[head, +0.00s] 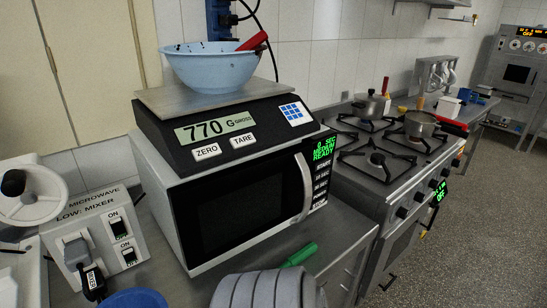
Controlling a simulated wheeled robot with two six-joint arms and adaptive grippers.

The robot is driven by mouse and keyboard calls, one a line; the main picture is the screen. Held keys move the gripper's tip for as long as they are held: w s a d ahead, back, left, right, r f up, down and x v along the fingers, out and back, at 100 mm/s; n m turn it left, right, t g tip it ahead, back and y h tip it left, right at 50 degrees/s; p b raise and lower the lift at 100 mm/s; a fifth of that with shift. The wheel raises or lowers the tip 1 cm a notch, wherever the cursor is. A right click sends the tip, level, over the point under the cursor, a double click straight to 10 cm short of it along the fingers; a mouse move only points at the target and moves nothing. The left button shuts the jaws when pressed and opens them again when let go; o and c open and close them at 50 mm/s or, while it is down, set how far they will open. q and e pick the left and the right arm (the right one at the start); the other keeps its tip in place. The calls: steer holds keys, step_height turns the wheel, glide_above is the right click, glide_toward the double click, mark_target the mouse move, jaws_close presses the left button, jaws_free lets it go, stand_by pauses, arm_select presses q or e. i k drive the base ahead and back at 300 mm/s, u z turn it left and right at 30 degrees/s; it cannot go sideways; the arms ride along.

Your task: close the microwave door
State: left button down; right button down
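The microwave (168,215) stands on a grey metal counter, with a scale and a bowl on top of it. Its door has a dark window (243,200) and a curved pale handle (304,187) on its right side. The door looks flush with the front of the body, and no gap shows along its edges. The control panel (321,176) to the right of the handle shows green text that includes "READY". Neither my left nor my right gripper is in view.
The scale (225,137) reads 770 and carries a blue bowl (205,70). A switch box (98,235) stands left of the microwave. A green-handled item (301,254) and a grey ribbed object (262,291) are in front. A stove (375,160) with pots stands right; floor beyond is clear.

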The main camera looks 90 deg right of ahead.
mark_target(218, 215)
steer(key=u, duration=0.05)
steer(key=k, duration=0.7)
steer(key=z, duration=1.55)
steer(key=i, duration=0.5)
